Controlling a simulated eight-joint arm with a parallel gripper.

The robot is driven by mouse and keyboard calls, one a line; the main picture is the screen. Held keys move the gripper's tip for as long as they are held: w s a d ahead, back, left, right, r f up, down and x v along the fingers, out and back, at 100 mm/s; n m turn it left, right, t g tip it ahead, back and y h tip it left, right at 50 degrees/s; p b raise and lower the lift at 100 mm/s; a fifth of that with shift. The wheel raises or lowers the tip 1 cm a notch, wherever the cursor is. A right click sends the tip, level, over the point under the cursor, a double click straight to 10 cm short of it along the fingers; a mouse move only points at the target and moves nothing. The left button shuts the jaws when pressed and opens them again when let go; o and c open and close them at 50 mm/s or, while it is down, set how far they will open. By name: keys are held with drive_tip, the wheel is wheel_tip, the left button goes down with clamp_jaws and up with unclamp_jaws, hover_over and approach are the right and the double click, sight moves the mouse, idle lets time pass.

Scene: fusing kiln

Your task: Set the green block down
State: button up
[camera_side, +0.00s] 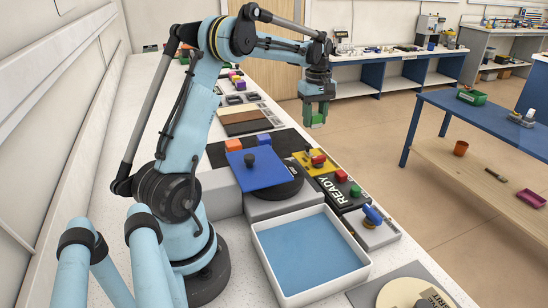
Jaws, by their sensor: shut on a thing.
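My gripper (316,106) hangs at the end of my light-blue arm, pointing down. It is shut on the green block (317,121), whose lower part shows below the fingers. In this view the block appears against the floor, beyond the right edge of the white speckled bench (122,110). It is held up in the air, and I cannot tell exactly what lies below it.
On the bench are a blue square lid with a black knob (262,172), a white tray with a blue floor (335,285), an orange block (233,145), a blue block (264,139) and a READY panel (331,187). A blue table (480,118) stands at right.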

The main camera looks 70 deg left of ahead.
hover_over(292, 142)
wheel_tip(292, 142, down, 6)
drive_tip(key=shift+d+r, duration=0.1)
drive_tip(key=shift+f, duration=2.05)
drive_tip(key=shift+f, duration=0.15)
drive_tip(key=o, duration=1)
